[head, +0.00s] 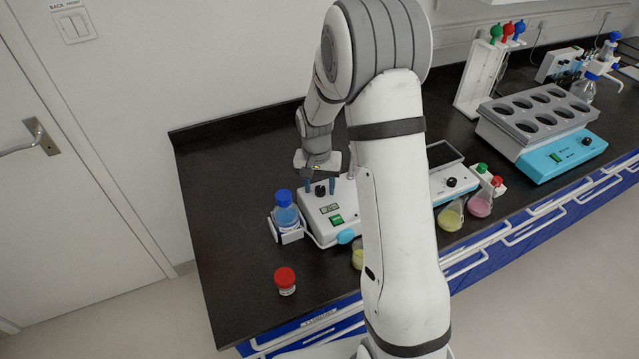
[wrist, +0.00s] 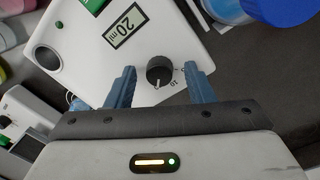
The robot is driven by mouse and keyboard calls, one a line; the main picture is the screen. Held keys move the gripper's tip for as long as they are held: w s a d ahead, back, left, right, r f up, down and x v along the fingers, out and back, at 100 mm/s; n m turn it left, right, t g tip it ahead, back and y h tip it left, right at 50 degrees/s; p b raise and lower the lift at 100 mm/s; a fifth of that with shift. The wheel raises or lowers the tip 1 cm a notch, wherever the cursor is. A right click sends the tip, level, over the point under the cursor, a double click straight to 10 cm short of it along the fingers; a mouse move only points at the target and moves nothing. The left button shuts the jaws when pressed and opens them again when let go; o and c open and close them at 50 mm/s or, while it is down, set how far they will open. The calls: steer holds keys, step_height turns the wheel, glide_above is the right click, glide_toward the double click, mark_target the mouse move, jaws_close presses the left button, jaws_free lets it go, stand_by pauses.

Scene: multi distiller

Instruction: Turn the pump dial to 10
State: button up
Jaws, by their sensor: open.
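The pump dial is a small black knob (wrist: 159,71) on the white pump (wrist: 75,55), with scale marks and a "10" printed beside it. It also shows in the head view as a dark knob (head: 320,190) on the pump's top (head: 328,212). The pump's display (wrist: 125,25) reads "20 ml", and a green switch (head: 336,220) sits near it. My gripper (wrist: 160,88) is open, with one blue finger on each side of the dial and a visible gap to it on both sides. The dial's exact setting is hard to read.
A blue-capped bottle (head: 286,211) stands against the pump's left side. A red-capped jar (head: 285,280) stands on the black bench nearer the front. Flasks (head: 451,215) and a blue-based heater block (head: 560,150) are to the right.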

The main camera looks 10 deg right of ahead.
steer(key=c, duration=1)
steer(key=shift+n+b, duration=0.3)
steer(key=shift+b, duration=0.05)
steer(key=n+b, duration=0.2)
steer(key=n, duration=0.1)
steer(key=shift+f+n, duration=0.1)
steer(key=shift+n, duration=0.3)
steer(key=shift+n+b, duration=0.75)
steer(key=shift+n, duration=1.35)
steer(key=o, duration=1)
steer(key=shift+s, duration=0.1)
